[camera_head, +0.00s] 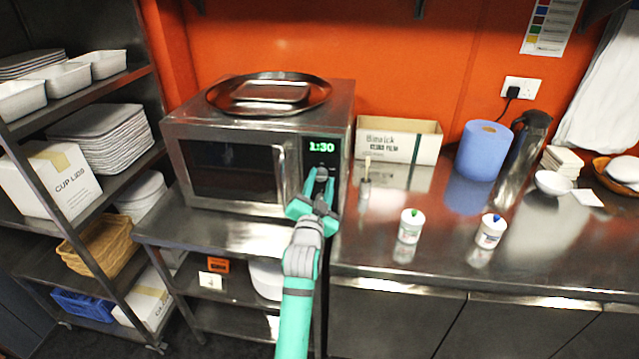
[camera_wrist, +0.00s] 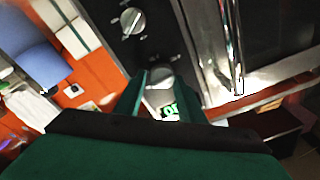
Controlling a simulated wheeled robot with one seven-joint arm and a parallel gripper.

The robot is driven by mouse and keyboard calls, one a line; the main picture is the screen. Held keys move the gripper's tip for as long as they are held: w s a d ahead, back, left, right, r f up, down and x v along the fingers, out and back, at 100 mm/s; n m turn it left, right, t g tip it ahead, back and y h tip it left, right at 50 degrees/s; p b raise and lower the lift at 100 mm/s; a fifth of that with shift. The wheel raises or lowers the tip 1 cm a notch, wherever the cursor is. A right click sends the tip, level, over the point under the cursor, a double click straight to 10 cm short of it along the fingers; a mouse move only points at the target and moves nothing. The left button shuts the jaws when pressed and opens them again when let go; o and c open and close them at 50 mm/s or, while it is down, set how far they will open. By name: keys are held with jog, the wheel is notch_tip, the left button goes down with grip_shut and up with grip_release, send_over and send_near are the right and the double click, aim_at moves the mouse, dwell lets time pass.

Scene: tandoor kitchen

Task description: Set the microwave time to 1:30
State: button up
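The microwave (camera_head: 236,165) stands on the steel counter at the left, its door shut. Its green display (camera_head: 321,146) reads 1:30. The display also shows, turned over and partly hidden, between my fingers in the wrist view (camera_wrist: 170,110). My gripper (camera_head: 320,172) is at the control panel just below the display. In the wrist view, the fingers of my gripper (camera_wrist: 161,76) lie on either side of the knob nearer the display (camera_wrist: 160,77). I cannot tell whether they press on it. A second knob (camera_wrist: 132,20) is free, farther from the display.
The door handle (camera_head: 281,174) is close to the left of my gripper. A round tray (camera_head: 222,98) lies on top of the microwave. A cardboard box (camera_head: 432,146), a blue paper roll (camera_head: 484,152) and two small jars stand on the counter (camera_head: 455,250) at right.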

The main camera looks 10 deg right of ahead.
jog(key=shift+o, duration=0.7)
jog(key=shift+d, duration=0.15)
jog(key=shift+a, duration=0.3)
jog(key=v, duration=1.1)
jog(key=shift+d, duration=0.1)
